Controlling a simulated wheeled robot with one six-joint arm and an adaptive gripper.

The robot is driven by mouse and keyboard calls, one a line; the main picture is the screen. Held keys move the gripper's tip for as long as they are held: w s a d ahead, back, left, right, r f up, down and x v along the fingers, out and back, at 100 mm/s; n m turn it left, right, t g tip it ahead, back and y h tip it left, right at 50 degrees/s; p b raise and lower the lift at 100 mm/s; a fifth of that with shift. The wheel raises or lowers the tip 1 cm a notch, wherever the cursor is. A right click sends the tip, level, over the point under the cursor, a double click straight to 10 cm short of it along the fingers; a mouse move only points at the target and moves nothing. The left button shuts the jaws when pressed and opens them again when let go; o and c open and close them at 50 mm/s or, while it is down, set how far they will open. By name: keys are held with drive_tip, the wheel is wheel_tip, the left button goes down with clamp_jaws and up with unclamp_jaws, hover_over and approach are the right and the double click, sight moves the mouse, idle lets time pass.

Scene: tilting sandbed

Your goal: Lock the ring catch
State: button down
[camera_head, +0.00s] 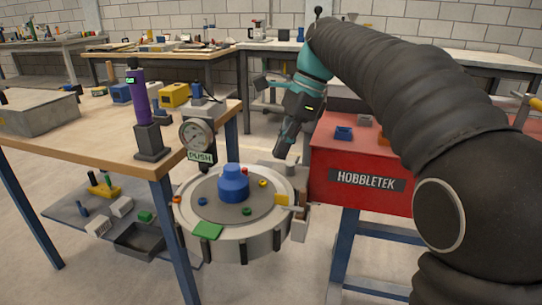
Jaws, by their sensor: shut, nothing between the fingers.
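A round grey drum-like bed (190,235) stands in the middle, with a blue stepped knob (233,182) at its centre and small coloured pieces around it. At its right rim is a yellow piece (281,199) with a pale bar beside it; I cannot tell for sure whether this is the ring catch, nor its state. My gripper (281,154) points down, shut and empty, above and behind the bed's right rim, apart from it. The parts low on the bed's right side are small and hard to make out.
A gauge with a PUSH sign (201,156) stands behind the bed's left side. A wooden table (90,140) with a purple cylinder (138,95) is at left. A red HOBBLETEK box (340,158) stands close at right, beneath my arm. A low shelf holds loose parts.

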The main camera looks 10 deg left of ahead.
drive_tip(key=v, duration=0.7)
idle(0.3)
drive_tip(key=s+d+f+n+t+h, duration=0.4)
drive_tip(key=s+d+f+n+t, duration=0.3)
drive_tip(key=s+d+f+n, duration=0.6)
drive_tip(key=s+d+f, duration=0.6)
drive_tip(key=s+f, duration=0.2)
drive_tip(key=s, duration=0.2)
drive_tip(key=shift+d+f, duration=0.25)
drive_tip(key=shift+f, duration=0.1)
